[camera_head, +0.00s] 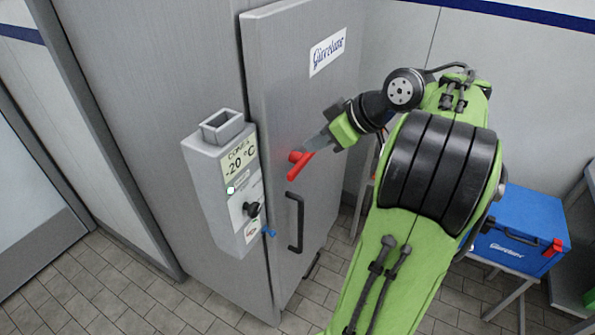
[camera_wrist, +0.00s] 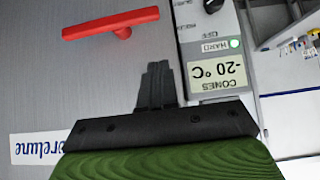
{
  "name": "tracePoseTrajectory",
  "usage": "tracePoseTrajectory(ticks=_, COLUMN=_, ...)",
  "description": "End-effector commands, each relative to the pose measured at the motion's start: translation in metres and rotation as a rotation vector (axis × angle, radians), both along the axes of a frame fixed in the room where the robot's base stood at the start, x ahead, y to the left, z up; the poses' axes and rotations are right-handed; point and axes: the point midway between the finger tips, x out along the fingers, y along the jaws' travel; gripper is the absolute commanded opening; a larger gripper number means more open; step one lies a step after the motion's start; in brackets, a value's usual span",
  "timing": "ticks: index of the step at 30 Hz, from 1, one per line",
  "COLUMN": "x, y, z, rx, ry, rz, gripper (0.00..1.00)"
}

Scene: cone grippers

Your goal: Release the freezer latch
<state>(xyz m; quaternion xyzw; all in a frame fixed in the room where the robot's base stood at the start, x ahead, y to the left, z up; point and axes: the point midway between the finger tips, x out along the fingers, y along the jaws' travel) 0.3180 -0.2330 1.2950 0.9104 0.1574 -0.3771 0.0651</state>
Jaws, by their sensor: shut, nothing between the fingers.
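The freezer door (camera_head: 275,110) is grey and appears closed. Its red latch (camera_head: 300,164) is a short bar on a round red pivot, slanting down to the left in the head view. In the wrist view the latch (camera_wrist: 110,24) lies across the upper left. My gripper (camera_head: 317,143) is close to the latch's upper end in the head view. Its dark fingers (camera_wrist: 157,85) are together with nothing between them. In the wrist view they are apart from the latch; I cannot tell the exact gap in depth.
A grey control box (camera_head: 222,185) reading -20 °C juts out left of the latch. A black door handle (camera_head: 296,222) is below it. A blue cooler (camera_head: 520,235) sits on a stand at the right. Tiled floor (camera_head: 120,290) is clear at the lower left.

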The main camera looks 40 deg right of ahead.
Motion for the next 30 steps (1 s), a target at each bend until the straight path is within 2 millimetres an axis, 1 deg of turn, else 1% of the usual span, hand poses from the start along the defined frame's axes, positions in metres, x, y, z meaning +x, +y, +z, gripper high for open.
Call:
tracePoseTrajectory(ticks=1, x=0.008, y=0.005, z=-0.014, rx=0.002, ry=0.002, rz=0.005, gripper=0.0)
tracePoseTrajectory(ticks=8, x=0.041, y=0.017, z=-0.049, rx=0.002, ry=0.001, rz=0.005, gripper=0.0)
tracePoseTrajectory(ticks=10, x=0.041, y=0.016, z=-0.063, rx=0.003, ry=0.002, rz=0.001, gripper=0.0)
tracePoseTrajectory(ticks=13, x=0.041, y=0.016, z=-0.077, rx=0.002, ry=0.002, rz=0.0, gripper=0.0)
tracePoseTrajectory(ticks=15, x=0.041, y=0.015, z=-0.082, rx=0.001, ry=0.001, rz=0.0, gripper=0.0)
tracePoseTrajectory(ticks=18, x=0.041, y=0.015, z=-0.085, rx=-0.001, ry=0.0, rz=0.001, gripper=0.0)
tracePoseTrajectory(ticks=30, x=0.043, y=0.015, z=-0.086, rx=-0.008, ry=-0.002, rz=0.0, gripper=0.0)
